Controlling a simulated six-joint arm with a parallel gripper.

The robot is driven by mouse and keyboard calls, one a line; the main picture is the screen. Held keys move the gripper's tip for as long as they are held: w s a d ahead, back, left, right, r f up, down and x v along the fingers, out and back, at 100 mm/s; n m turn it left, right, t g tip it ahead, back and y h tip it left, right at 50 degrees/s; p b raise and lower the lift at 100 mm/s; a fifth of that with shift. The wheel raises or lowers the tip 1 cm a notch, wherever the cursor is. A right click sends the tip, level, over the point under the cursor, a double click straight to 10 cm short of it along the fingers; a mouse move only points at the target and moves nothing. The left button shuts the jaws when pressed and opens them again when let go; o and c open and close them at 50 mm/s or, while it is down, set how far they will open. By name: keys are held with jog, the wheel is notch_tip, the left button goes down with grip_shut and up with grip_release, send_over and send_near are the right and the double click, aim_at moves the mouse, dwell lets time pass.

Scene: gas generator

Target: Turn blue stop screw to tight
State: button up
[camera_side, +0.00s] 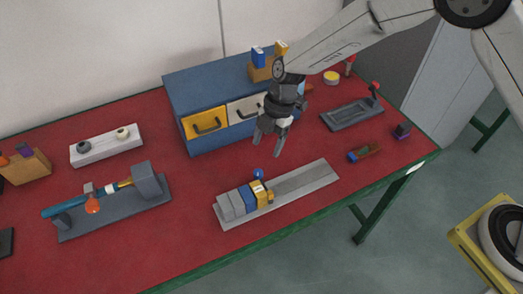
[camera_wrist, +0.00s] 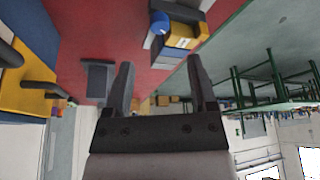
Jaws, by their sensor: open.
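The blue stop screw (camera_side: 258,173) shows as a small round blue knob at the back edge of a block fixture near the front of the red table. It also shows as a blue ball near the top of the wrist view (camera_wrist: 160,22). The fixture has grey blocks, a blue block (camera_side: 248,196) and a yellow block (camera_side: 260,192) on a long grey plate (camera_side: 305,181). My gripper (camera_side: 268,143) is open and empty, pointing down above and behind the screw, apart from it. Both fingers show in the wrist view (camera_wrist: 161,66), with nothing between them.
A blue cabinet (camera_side: 188,84) with a yellow drawer (camera_side: 206,124) and a white drawer stands behind my gripper. A grey stand (camera_side: 118,208) with a blue cylinder and an orange bulb is at left. A dark grey tray (camera_side: 350,115) lies at right. Red tabletop around the fixture is clear.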

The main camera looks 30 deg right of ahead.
aim_at(258, 172)
jog(key=a+n+h, duration=0.1)
jog(key=n, duration=0.2)
jog(key=s+a+n+t+h, duration=0.1)
jog(key=n, duration=0.2)
jog(key=a+n+h, duration=0.1)
jog(key=n+h, duration=0.1)
jog(key=n, duration=0.1)
jog(key=shift+s+a+r+t, duration=0.2)
jog(key=shift+r+t, duration=0.05)
jog(key=shift+t, duration=0.15)
jog(key=shift+f, duration=0.15)
jog(key=shift+f, duration=3.8)
jog(key=shift+c, duration=0.3)
grip_shut()
